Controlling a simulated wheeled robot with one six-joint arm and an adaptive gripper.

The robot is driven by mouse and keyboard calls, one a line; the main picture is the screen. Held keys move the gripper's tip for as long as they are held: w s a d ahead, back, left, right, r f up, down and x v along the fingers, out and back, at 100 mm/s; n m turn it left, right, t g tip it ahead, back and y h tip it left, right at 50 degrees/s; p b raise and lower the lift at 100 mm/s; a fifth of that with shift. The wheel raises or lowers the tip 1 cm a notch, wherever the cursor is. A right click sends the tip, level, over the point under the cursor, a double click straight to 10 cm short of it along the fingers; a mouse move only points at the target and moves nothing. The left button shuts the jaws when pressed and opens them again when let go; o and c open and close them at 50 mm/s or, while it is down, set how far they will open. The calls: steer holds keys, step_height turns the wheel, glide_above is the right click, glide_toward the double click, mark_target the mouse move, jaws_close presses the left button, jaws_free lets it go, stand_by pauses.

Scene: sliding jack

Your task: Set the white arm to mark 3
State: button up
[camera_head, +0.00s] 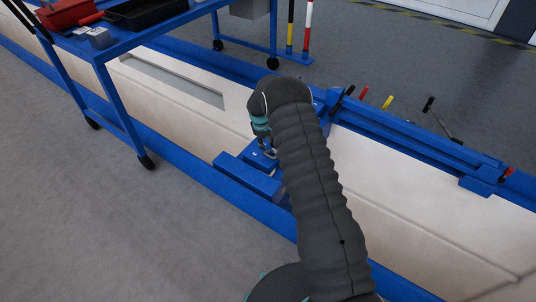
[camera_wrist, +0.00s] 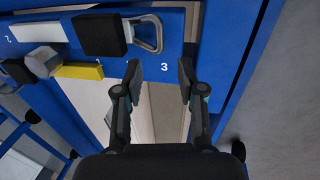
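In the wrist view a white bar (camera_wrist: 38,32), likely the white arm, lies across a blue plate at the upper left. A black block (camera_wrist: 100,34) adjoins its right end, with a metal loop (camera_wrist: 158,40) at the block's right side. A white mark 3 (camera_wrist: 164,67) shows on the plate below the loop, and a mark 2 (camera_wrist: 8,39) at the far left. My gripper (camera_wrist: 160,75) is open, its fingertips on either side of mark 3 in the picture. Nothing is visible between them; contact with the plate cannot be told.
Left of my gripper are a yellow bar (camera_wrist: 80,70) and a grey bolt head (camera_wrist: 42,62). In the head view, a blue wheeled cart (camera_head: 115,55) stands at the upper left, and blue rails (camera_head: 415,140) with coloured levers run right of my arm.

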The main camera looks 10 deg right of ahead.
mark_target(268, 155)
steer(key=f, duration=0.3)
steer(key=w+f, duration=0.1)
steer(key=f, duration=0.2)
steer(key=d+f, duration=0.1)
steer(key=f, duration=0.2)
steer(key=shift+w+d, duration=0.1)
steer(key=shift+w, duration=0.05)
jaws_close()
